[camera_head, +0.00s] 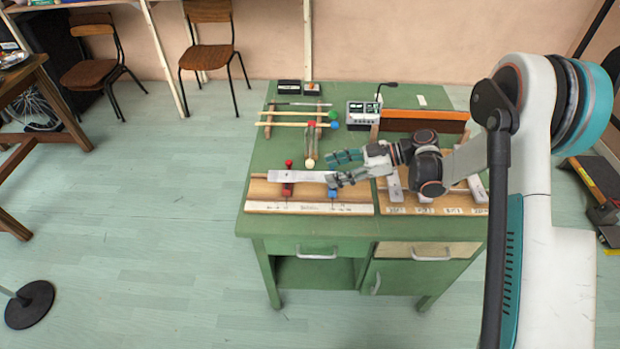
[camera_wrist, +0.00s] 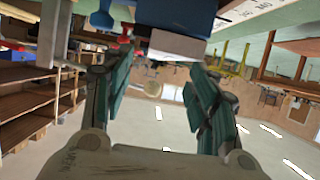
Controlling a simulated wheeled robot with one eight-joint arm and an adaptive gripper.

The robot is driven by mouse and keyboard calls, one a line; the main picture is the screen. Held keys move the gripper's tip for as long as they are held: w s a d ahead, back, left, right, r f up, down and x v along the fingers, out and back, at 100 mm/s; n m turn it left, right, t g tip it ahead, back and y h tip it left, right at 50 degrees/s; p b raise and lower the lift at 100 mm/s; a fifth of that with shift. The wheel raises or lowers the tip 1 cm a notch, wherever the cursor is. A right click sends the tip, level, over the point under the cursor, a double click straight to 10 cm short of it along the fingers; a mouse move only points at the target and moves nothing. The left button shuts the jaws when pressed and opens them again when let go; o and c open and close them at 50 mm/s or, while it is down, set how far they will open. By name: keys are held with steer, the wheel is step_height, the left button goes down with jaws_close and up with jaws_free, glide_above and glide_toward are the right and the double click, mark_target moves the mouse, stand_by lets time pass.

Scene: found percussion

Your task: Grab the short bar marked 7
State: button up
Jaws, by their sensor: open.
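A pale metal bar (camera_head: 300,176) lies across a red support (camera_head: 288,190) and a blue support (camera_head: 332,193) on the left wooden board. Several short metal bars, one of them at the left (camera_head: 395,187), stand on the right board; no 7 is legible. My gripper (camera_head: 334,169) is open and empty at the bar's right end, its teal fingers apart. In the wrist view, my gripper (camera_wrist: 160,70) shows both fingers spread, with a pale block end (camera_wrist: 178,45) beyond and between them. I cannot tell whether they touch it.
The green table (camera_head: 262,228) bears the boards. Behind are mallets (camera_head: 292,124), a small grey device (camera_head: 362,113) and a long brown block (camera_head: 424,121). My arm covers part of the right board. Chairs (camera_head: 208,55) stand by the wall; open floor lies left.

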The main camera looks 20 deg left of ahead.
mark_target(310, 175)
steer(key=b+x, duration=0.2)
steer(key=x, duration=0.3)
steer(key=shift+a, duration=0.15)
steer(key=shift+r, duration=0.15)
jaws_close()
